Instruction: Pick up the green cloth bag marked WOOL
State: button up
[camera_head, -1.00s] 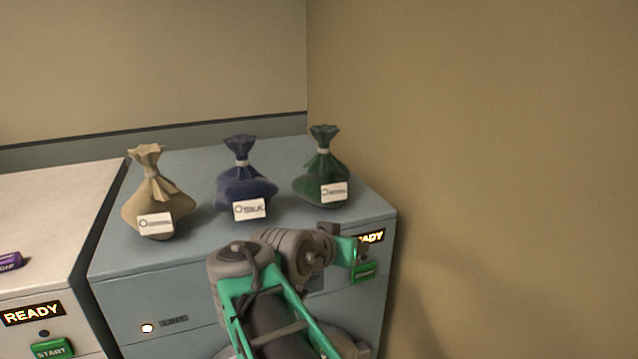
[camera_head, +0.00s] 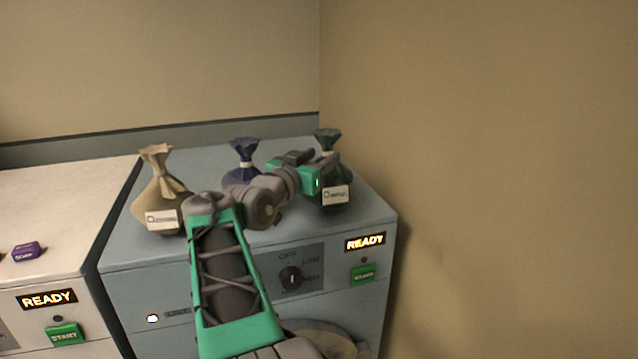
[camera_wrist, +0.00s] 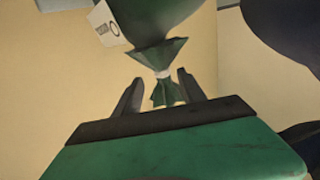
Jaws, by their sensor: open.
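The green cloth bag (camera_head: 329,141) stands at the right end of the blue-grey machine's top, with a white tag on its front. My gripper (camera_head: 322,162) is in front of its neck in the head view and hides part of it. In the wrist view the green bag (camera_wrist: 158,22) appears upside down, and its tied neck lies between the two open fingers of my gripper (camera_wrist: 160,92). The fingers look apart from the neck on both sides. The tag's print is too small to read for certain.
A dark blue bag (camera_head: 243,151) stands just left, partly behind my arm, and shows in the wrist view (camera_wrist: 285,32). A tan bag (camera_head: 160,190) stands farther left. The wall (camera_head: 480,150) is close on the right.

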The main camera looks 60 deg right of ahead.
aim_at(325, 151)
jog(key=d+p, duration=0.2)
jog(key=d, duration=0.2)
jog(key=shift+w+d+r, duration=0.15)
jog(key=shift+d, duration=0.2)
jog(key=shift+a, duration=0.1)
grip_shut()
dwell(0.9)
